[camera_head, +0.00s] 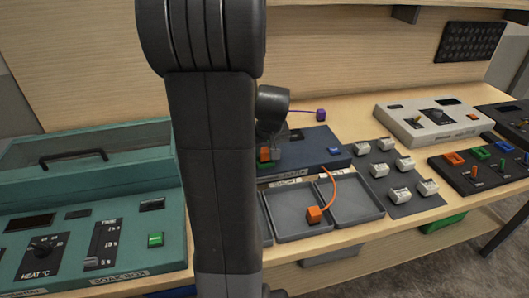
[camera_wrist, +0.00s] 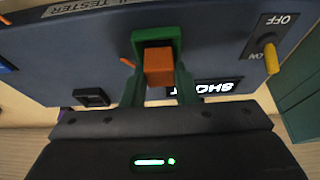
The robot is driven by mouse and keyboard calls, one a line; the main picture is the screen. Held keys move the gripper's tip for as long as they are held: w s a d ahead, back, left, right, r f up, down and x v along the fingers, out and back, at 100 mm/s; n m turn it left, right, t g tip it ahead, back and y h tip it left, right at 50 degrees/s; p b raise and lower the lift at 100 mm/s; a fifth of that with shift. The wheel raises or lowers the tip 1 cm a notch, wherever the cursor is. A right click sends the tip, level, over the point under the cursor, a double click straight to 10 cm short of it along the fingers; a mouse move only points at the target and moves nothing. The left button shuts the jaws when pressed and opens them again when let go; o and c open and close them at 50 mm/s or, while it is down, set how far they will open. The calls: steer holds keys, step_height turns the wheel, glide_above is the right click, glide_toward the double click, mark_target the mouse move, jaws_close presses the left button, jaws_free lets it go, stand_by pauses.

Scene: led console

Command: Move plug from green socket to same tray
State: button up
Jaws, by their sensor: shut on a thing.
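An orange plug (camera_wrist: 158,66) sits in the green socket (camera_wrist: 140,38) of the dark blue tester box (camera_wrist: 75,50). My gripper (camera_wrist: 157,85) is shut on this plug, one finger on each side. In the head view the plug (camera_head: 265,154) shows just beside my arm, which hides most of the gripper and socket. A second orange plug (camera_head: 314,214) on an orange cable lies in the middle grey tray (camera_head: 290,230). The right grey tray (camera_head: 350,203) looks empty. Another tray at the left is mostly hidden by my arm.
The tester has a yellow ON/OFF switch (camera_wrist: 271,58) and a lit display (camera_wrist: 203,87), partly covered. A purple plug (camera_head: 320,115) is behind the tester. A teal console (camera_head: 90,215) stands left; a pad of white switches (camera_head: 400,194) and other consoles stand right.

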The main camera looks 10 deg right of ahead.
step_height(320, 180, up, 10)
stand_by(0.4)
steer(key=shift+s+f, duration=0.1)
steer(key=shift+f, duration=0.05)
steer(key=b, duration=0.2)
glide_toward(265, 151)
steer(key=s, duration=0.4)
steer(key=s+d+f, duration=0.1)
steer(key=s, duration=1.2)
steer(key=shift+s+d+b, duration=0.25)
steer(key=shift+b, duration=0.05)
steer(key=shift+f+b, duration=3.55)
steer(key=shift+f, duration=0.95)
